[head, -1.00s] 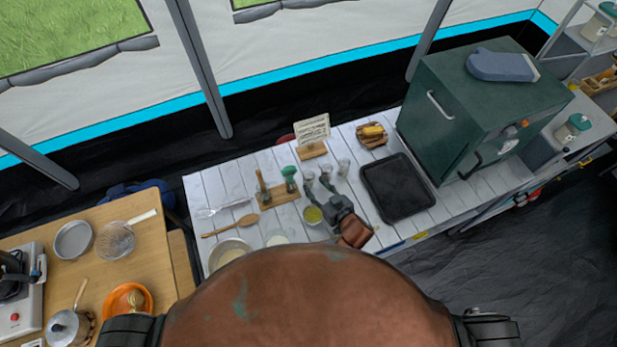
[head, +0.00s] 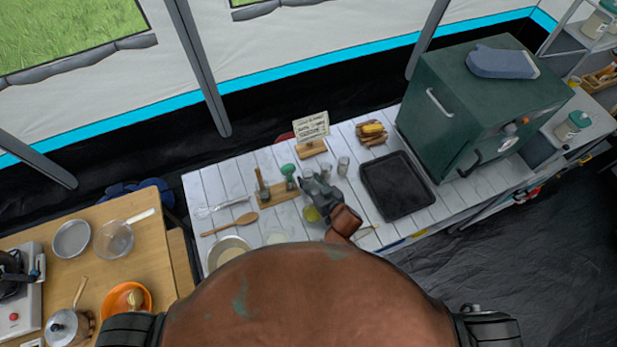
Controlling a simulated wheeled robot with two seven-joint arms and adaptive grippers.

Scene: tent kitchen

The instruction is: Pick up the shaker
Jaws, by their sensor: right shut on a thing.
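Two small clear shakers with pale tops stand close together on the white plank table. One shaker (head: 326,168) is at the fingertips of my right gripper (head: 317,178), which is shut on it and partly hides it. The other shaker (head: 343,166) stands free just to the right. I cannot tell whether the held shaker is off the table. My left gripper is not in view.
A black tray (head: 398,187) lies right of the gripper, before a green oven (head: 478,105). A green-topped brush (head: 288,171), sign (head: 311,124) and wooden spoon (head: 231,225) are nearby.

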